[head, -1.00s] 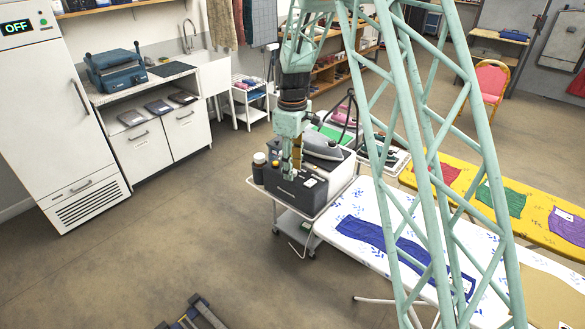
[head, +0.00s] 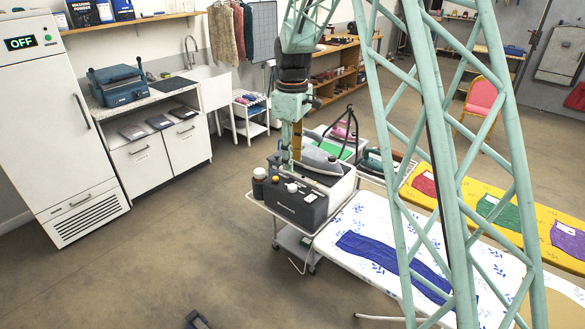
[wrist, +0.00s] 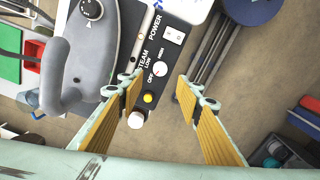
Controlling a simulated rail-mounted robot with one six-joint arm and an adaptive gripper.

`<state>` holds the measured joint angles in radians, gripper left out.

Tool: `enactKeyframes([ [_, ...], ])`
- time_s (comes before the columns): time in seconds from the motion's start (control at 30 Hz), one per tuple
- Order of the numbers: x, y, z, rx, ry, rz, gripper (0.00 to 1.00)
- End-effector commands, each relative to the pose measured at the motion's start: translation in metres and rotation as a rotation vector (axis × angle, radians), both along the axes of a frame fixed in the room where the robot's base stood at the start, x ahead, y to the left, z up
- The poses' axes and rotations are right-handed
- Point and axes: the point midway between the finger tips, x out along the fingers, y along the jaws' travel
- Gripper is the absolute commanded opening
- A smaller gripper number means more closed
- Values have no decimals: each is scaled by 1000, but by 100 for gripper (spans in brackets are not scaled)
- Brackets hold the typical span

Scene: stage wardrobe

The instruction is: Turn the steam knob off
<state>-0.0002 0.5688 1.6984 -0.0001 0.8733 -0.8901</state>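The steam knob (wrist: 160,69) is a small white dial on a dark panel (wrist: 163,52) in the wrist view. OFF, LOW and HIGH are printed around it; its pointer is too small to read. In the head view the knob (head: 292,187) sits on top of the dark steam station (head: 300,207). My gripper (wrist: 157,88) is open, its two yellow-padded fingers spread on either side of the panel strip. Nothing is between the pads, and the knob shows beyond the fingertips in the gap. My gripper (head: 291,168) is above the station in the head view.
A power switch (wrist: 174,36) and a yellow lamp (wrist: 148,98) flank the knob. A grey iron (wrist: 82,50) lies close left of my fingers. The ironing board (head: 345,222) is to the right. Open floor lies in front.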

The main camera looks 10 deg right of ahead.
Motion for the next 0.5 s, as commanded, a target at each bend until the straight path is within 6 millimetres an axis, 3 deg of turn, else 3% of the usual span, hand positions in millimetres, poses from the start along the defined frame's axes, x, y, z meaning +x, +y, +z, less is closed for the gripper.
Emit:
enactKeyframes([
  [0.2, 0, 0, 14, 0, 0, 0, 33],
  [0.5, 0, 0, 17, 0, 0, 0, 33],
])
